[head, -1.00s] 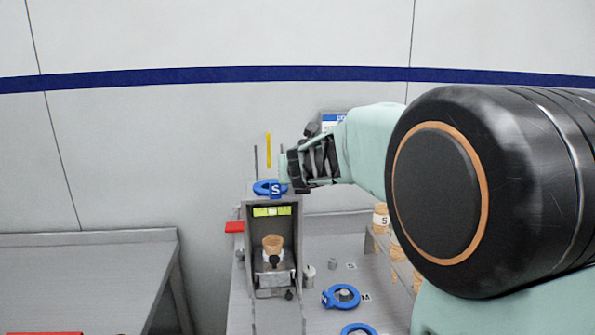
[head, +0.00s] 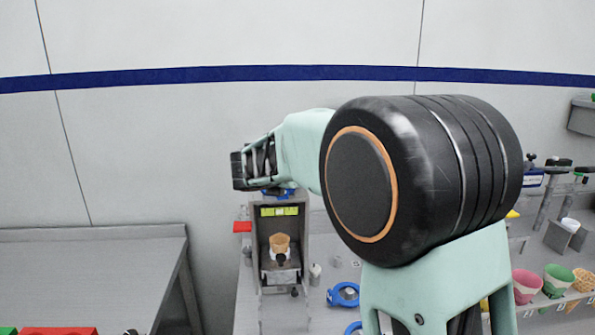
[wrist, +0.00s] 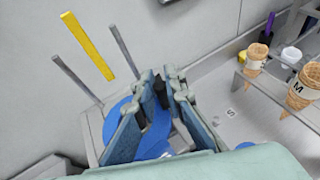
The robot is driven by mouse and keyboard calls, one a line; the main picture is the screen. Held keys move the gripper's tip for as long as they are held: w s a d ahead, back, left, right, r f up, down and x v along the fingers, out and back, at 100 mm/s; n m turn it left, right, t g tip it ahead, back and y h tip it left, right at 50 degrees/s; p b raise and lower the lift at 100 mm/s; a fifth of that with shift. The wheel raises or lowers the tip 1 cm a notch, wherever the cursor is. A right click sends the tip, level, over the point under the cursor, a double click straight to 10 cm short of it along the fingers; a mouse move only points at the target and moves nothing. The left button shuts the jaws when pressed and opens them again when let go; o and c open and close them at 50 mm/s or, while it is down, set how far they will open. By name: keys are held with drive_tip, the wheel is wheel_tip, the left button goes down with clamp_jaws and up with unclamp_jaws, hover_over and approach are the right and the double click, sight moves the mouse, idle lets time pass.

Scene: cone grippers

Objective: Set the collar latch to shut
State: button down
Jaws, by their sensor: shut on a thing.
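The blue collar ring (head: 281,194) sits on top of the grey dispenser housing (head: 251,240). The arm partly covers it in the head view, and it shows below and between my fingers in the wrist view (wrist: 117,118). My gripper (head: 238,170) is at the top of the housing, pointing left in the head view. In the wrist view, my gripper (wrist: 161,82) has its fingers close together around a small dark upright piece (wrist: 160,93), which seems to be the collar latch. The fingers hide most of it, so its position cannot be told.
A yellow strip (wrist: 88,45) stands between two grey rods behind the collar. A waffle cone (head: 280,243) sits inside the housing. A rack with cones (wrist: 303,88) is at the right in the wrist view. A blue ring (head: 343,295) lies on the bench.

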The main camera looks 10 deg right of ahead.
drive_tip(key=shift+r, duration=0.15)
drive_tip(key=c, duration=2)
unclamp_jaws()
drive_tip(key=v, duration=1.2)
drive_tip(key=shift+w, duration=0.1)
